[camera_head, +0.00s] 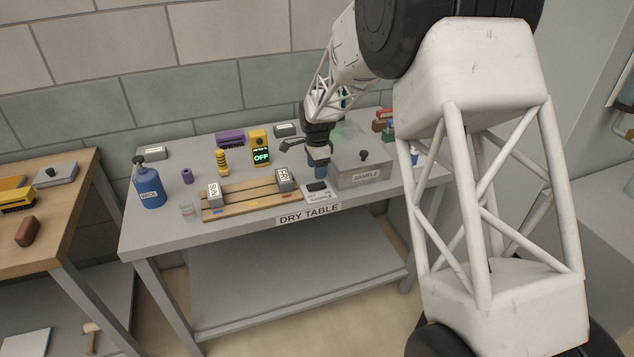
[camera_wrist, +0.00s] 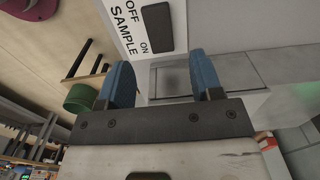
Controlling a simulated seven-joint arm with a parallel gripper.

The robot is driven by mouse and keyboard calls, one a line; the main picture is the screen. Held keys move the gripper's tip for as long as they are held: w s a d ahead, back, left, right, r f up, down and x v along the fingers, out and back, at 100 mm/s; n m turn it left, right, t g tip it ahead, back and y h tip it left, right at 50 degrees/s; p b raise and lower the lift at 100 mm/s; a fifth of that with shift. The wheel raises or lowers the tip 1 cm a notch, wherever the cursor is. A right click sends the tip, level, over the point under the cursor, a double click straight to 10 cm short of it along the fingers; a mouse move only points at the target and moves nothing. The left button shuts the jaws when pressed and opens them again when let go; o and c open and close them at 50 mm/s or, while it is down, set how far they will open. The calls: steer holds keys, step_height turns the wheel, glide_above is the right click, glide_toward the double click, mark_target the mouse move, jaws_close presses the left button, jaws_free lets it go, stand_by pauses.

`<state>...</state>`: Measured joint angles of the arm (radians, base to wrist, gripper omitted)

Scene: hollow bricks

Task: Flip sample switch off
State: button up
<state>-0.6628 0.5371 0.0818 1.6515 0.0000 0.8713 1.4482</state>
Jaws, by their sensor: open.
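The sample switch is a black rocker on a white plate (camera_head: 318,194) at the front edge of the dry table, left of the grey SAMPLE box. In the wrist view its black rocker (camera_wrist: 157,27) shows at the top, with OFF, ON and SAMPLE printed beside it. I cannot tell which side of the rocker is pressed. My gripper (camera_head: 318,166) is just above and behind the switch, pointing down. Its blue fingers are spread apart in the wrist view (camera_wrist: 163,75), with nothing between them, and the rocker lies beyond their tips without visible contact.
The grey SAMPLE box (camera_head: 362,175) with a dark knob stands close on the right. A wooden rack (camera_head: 245,197) holding two labelled blocks is on the left. A yellow device reading OFF (camera_head: 259,147) stands behind. A blue bottle (camera_head: 149,187) is at the far left.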

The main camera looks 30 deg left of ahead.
mark_target(317, 185)
steer(key=shift+f, duration=3.05)
